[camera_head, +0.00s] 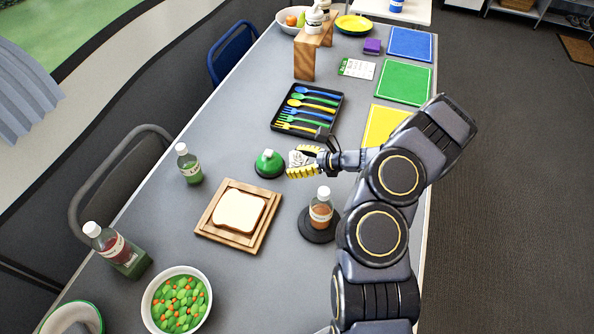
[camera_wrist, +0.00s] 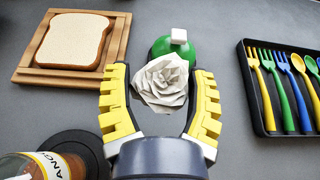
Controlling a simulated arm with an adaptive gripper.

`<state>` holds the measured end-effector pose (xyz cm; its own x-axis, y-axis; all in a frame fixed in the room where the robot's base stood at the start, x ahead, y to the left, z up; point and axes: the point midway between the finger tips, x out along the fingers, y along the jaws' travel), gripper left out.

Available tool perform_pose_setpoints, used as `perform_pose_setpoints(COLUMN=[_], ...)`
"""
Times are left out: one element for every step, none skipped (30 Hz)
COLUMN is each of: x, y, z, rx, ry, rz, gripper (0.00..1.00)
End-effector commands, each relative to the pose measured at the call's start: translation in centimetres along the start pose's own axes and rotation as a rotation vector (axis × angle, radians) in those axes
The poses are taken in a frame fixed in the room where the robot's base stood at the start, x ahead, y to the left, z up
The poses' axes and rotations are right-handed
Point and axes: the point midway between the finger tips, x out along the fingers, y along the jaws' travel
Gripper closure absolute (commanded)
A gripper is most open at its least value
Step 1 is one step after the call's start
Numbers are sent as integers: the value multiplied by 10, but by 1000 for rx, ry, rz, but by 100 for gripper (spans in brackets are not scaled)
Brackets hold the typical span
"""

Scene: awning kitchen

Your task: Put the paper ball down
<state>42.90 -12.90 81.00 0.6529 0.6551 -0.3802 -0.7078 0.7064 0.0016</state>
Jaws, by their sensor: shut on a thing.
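A crumpled white paper ball (camera_wrist: 163,83) is between the yellow-padded fingers of my gripper (camera_wrist: 161,95), which is shut on it. In the head view the paper ball (camera_head: 297,158) shows only in part at the tip of my gripper (camera_head: 302,163). My gripper is over the grey table (camera_head: 262,184), between the cutlery tray and the bread board. A green round object with a white top (camera_head: 269,163) stands just beyond the ball. In the wrist view the ball partly hides that green object (camera_wrist: 172,46). I cannot tell how high the ball is above the table.
A bread slice on a wooden board (camera_head: 208,229), a bottle on a dark round base (camera_head: 320,212) and a black cutlery tray (camera_head: 274,122) surround my gripper. Yellow (camera_head: 384,125), green and blue mats lie along the right edge. A small green-liquid bottle (camera_head: 189,163) stands left.

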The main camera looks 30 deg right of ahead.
Motion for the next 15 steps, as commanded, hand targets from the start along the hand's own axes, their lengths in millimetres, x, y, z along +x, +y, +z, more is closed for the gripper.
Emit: perform_pose_setpoints(x=[-4,-5,-7,-8,-8,-8,-6,-4,0,4,9,17,23,30,39], y=[-1,-1,-1,-1,-2,-2,-3,-4,-6,-9,-11,-15,-18,-21,-25], z=[8,11,14,17,20,24,27,31,36,41,46,53,58,64,72], rx=[-5,-4,-3,-3,-3,-3,-2,1,5,10,16,25,32,40,49], ry=[-1,0,2,2,3,3,3,2,2,2,2,5,7,7,7], rz=[-3,-3,-3,-3,-4,-6,-9,-15,-25,-36,-48,-69,-85,-104,-130], gripper=[59,59,59,59,59,59,59,59,59,59,59,59,59,59,59])
